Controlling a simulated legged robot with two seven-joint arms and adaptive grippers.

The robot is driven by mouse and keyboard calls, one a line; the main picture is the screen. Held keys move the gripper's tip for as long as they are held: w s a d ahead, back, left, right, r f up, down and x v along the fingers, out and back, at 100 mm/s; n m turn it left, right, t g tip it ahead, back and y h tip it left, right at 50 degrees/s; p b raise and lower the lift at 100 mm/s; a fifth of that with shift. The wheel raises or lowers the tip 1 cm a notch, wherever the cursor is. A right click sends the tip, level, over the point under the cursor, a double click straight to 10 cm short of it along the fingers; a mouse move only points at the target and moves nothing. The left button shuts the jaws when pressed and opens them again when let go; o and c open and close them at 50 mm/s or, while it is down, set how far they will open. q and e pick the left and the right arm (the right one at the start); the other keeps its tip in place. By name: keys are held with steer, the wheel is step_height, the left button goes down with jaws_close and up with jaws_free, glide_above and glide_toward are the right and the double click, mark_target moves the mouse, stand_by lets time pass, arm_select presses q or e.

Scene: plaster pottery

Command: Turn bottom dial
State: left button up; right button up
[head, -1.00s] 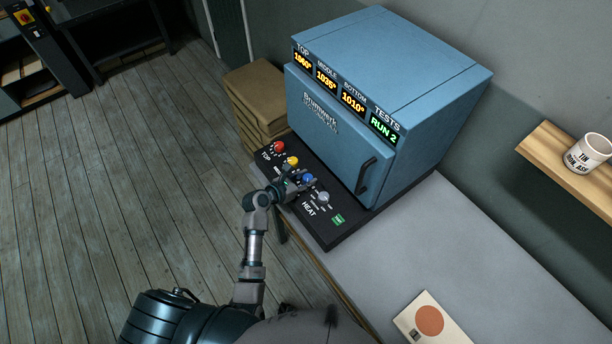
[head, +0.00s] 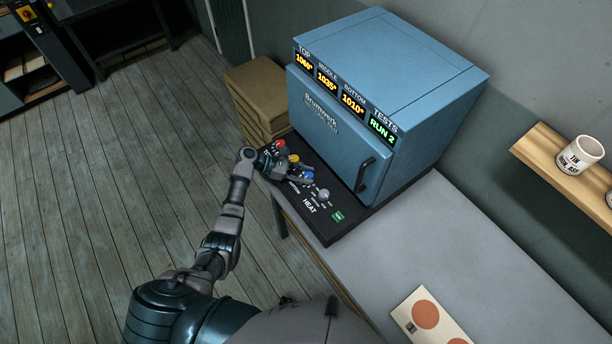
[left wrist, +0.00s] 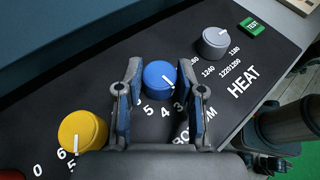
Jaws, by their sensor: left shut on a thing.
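The kiln's black control panel (head: 322,228) carries a row of dials. The blue bottom dial (left wrist: 160,76) sits between the two fingers of my left gripper (left wrist: 160,88) in the left wrist view, and the gripper is shut on it. In the head view the blue dial (head: 308,174) shows at the tip of my left gripper (head: 301,171). My right gripper is not in view.
The yellow dial (left wrist: 83,130) and grey HEAT dial (left wrist: 213,43) flank the blue one. A red dial (head: 281,146) is farther along. The blue kiln (head: 400,80) rises behind the panel. Stacked boards (head: 258,95) stand beside it. The grey tabletop (head: 440,240) is mostly clear.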

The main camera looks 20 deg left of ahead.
arm_select(q)
steer(key=shift+f+m+g, duration=0.2)
steer(key=shift+m+g, duration=0.2)
steer(key=shift+g, duration=0.1)
steer(key=o, duration=1.1)
steer(key=shift+a, duration=0.1)
steer(key=shift+o, duration=0.2)
steer(key=shift+w, duration=0.1)
steer(key=v, duration=1.2)
steer(key=shift+a, duration=0.15)
